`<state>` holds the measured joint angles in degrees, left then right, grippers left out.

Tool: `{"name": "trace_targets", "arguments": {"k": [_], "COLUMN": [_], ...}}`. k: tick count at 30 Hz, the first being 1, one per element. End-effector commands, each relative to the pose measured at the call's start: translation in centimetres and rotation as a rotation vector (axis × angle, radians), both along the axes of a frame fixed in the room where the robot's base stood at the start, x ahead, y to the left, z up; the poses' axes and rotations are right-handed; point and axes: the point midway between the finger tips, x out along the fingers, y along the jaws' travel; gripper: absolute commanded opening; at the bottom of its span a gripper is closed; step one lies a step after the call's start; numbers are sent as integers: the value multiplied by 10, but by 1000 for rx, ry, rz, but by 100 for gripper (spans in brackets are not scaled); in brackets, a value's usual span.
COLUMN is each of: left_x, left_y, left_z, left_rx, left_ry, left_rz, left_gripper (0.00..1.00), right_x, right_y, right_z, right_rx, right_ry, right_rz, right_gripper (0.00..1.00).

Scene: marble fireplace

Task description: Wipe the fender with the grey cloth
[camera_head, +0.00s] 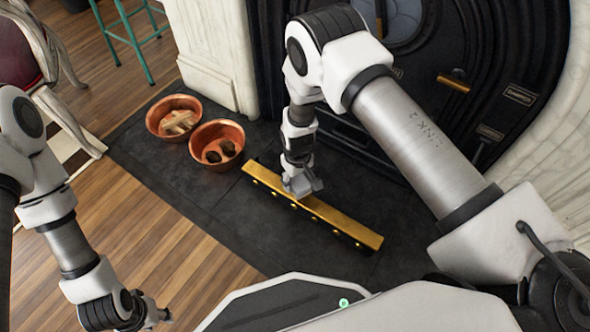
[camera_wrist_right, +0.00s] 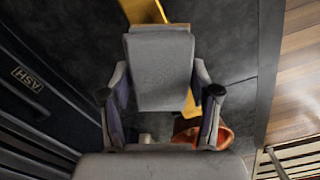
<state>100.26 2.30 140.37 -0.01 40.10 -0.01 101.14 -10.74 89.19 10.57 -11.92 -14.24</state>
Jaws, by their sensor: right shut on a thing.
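The fender (camera_head: 342,220) is a long brass-topped bar with a dark front and small round studs, lying on the dark hearth. The grey cloth (camera_wrist_right: 160,70) is a folded pad between the fingers of my right gripper (camera_head: 303,186). My right gripper is shut on the cloth, over the middle part of the fender. In the wrist view, the fender (camera_wrist_right: 143,11) shows beyond and beside the cloth, which hides part of it. Contact between cloth and brass is hard to make out. My left gripper (camera_head: 154,314) is low at the left, over the wood floor, away from the fender; its fingers are too small to read.
Two copper bowls stand on the hearth left of the fender: one with pale wood pieces (camera_head: 174,118), one with dark lumps (camera_head: 217,145). The black fireplace front (camera_head: 460,120) rises behind. A chair (camera_head: 45,75) and teal stool (camera_head: 133,40) stand at upper left.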

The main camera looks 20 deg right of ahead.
Motion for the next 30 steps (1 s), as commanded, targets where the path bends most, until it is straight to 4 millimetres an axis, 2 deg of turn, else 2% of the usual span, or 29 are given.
{"name": "trace_targets", "arguments": {"k": [1,6,25,28,30], "left_x": [0,0,0,0,0], "left_y": [0,0,0,0,0], "left_z": [9,20,20,20,20], "left_rx": [0,0,0,0,0], "left_ry": [0,0,0,0,0], "left_rz": [0,0,0,0,0], "left_gripper": [40,40,40,40,40], "right_x": [0,0,0,1,2], "right_y": [-1,-3,-4,-4,-4], "right_z": [10,21,21,21,21], "right_rx": [0,0,-1,-1,-3], "right_ry": [0,0,0,-4,-13], "right_rz": [-1,-3,1,66,178], "right_gripper": [34,34,34,34,34]}}
